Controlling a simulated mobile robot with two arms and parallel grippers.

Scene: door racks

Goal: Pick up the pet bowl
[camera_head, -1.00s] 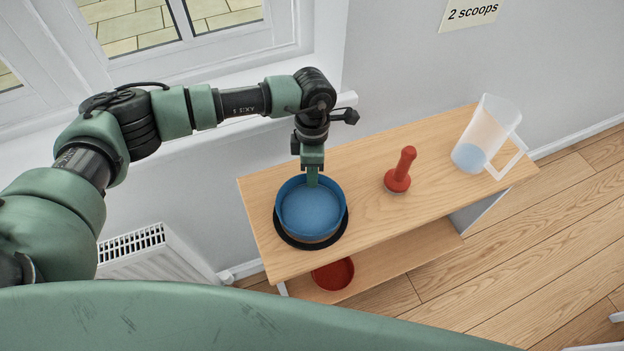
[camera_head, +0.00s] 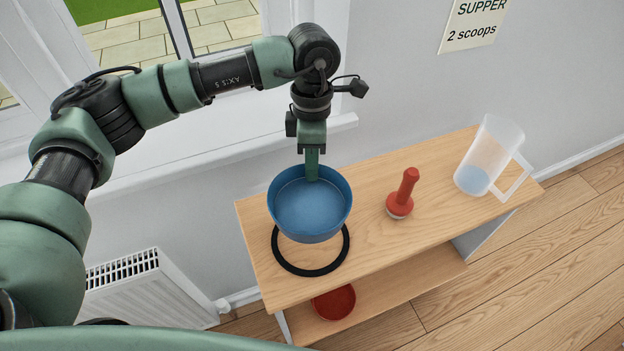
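The blue pet bowl (camera_head: 308,212) hangs level in the air above the wooden shelf unit's top. My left gripper (camera_head: 312,176) is at the bowl's far rim, pointing down, and appears shut on that rim. The fingertips are partly inside the bowl, and I cannot see the far side of the grip. A black ring (camera_head: 311,270) lies on the top below the bowl, partly hidden by it. A red bowl (camera_head: 334,302) sits on the lower shelf. My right gripper is not in view.
The wooden top (camera_head: 375,240) also holds a red-handled tool (camera_head: 405,194) standing upright and a clear jug (camera_head: 489,157) at the right. A wall with a window is behind. A white radiator (camera_head: 140,292) is at the left. A "2 scoops" note (camera_head: 472,24) is on the wall.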

